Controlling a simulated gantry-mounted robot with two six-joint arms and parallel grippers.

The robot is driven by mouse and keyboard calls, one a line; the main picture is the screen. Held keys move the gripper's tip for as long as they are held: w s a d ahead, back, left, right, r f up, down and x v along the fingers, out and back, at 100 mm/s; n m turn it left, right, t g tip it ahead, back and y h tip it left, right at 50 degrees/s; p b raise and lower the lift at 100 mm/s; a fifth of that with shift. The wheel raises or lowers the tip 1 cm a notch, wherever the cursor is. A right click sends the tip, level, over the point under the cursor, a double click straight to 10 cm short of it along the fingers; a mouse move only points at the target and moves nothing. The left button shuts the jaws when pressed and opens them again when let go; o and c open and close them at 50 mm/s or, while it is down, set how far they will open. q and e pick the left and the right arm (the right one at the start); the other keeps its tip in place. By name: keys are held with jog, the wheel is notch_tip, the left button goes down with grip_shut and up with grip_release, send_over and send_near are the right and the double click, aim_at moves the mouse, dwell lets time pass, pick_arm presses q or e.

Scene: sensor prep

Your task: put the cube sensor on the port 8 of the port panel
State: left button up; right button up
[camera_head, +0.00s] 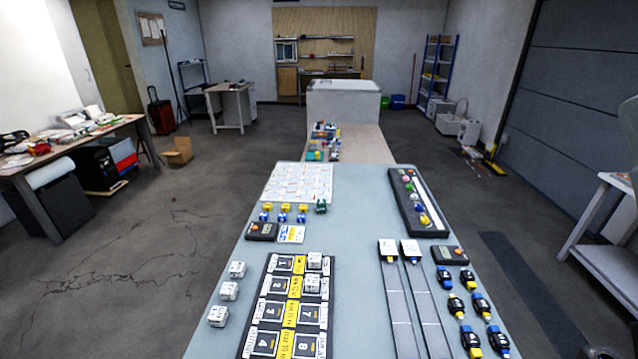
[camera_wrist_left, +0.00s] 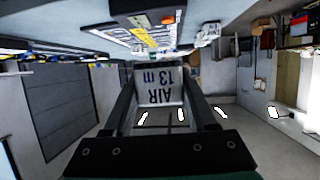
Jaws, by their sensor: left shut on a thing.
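The port panel (camera_head: 290,312) lies flat at the front of the table in the head view, with numbered squares either side of a yellow middle strip. Port 8 (camera_head: 306,346) is the bare square at its near right. Two white cubes sit on the far right squares, one on the farthest (camera_head: 315,260) and one just nearer (camera_head: 312,284). My left gripper (camera_wrist_left: 160,70) is shut on a white cube sensor (camera_wrist_left: 158,88) in the left wrist view. The cube's face reads "AIR 13 m" upside down. My left gripper does not show in the head view, and my right gripper is not visible.
Three loose white cubes, including a middle one (camera_head: 229,290), stand left of the panel. Two grey rails (camera_head: 413,300) and several yellow-black and blue plugs (camera_head: 471,340) lie to the right. A dark tray (camera_head: 408,203) lies farther back. The strip between panel and rails is clear.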

pick_arm(q)
jog(key=s+r+n+y, duration=0.1)
jog(key=s+r, duration=0.2)
jog(key=s, duration=0.4)
notch_tip(320, 180, up, 26)
jog(key=s+p, duration=0.1)
jog(key=p, duration=3.2)
jog(key=shift+s+d+f, duration=0.15)
jog(key=shift+d, duration=0.2)
